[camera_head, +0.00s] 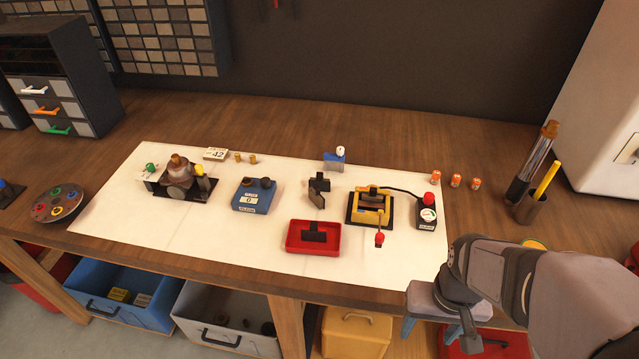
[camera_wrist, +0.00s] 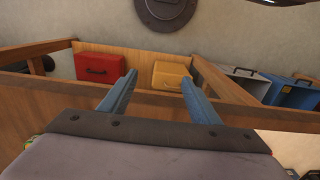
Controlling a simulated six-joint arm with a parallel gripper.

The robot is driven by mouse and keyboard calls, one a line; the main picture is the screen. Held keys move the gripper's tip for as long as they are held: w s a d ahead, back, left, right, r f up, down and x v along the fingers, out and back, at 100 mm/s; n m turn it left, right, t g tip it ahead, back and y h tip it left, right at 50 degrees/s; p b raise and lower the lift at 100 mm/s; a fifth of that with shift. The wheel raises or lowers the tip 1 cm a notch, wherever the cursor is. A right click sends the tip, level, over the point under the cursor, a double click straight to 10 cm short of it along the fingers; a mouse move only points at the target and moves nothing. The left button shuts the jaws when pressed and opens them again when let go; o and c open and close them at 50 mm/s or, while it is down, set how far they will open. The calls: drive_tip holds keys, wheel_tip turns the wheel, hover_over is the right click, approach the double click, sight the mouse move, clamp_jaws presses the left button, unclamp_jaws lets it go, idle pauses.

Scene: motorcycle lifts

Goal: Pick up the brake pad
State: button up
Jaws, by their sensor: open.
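A small dark block, which looks like the brake pad (camera_head: 314,236), sits in a shallow red tray (camera_head: 292,247) near the front of the white mat. Another dark upright piece (camera_head: 318,190) stands on the mat just behind the tray; I cannot tell exactly what it is. My gripper (camera_head: 437,330) is at the table's front edge, right of and in front of the red tray, well apart from it. In the wrist view its two blue fingers (camera_wrist: 158,82) are spread with nothing between them. The wrist view does not show the pad.
A yellow clamp device (camera_head: 370,208) with a red-tipped lever stands right of the tray, cabled to a gauge box (camera_head: 427,215). A blue scale (camera_head: 254,195) is to the left. Below the table are a yellow case (camera_wrist: 172,76) and a red case (camera_wrist: 97,68). The mat's front right is clear.

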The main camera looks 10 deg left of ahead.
drive_tip(key=shift+o, duration=1.1)
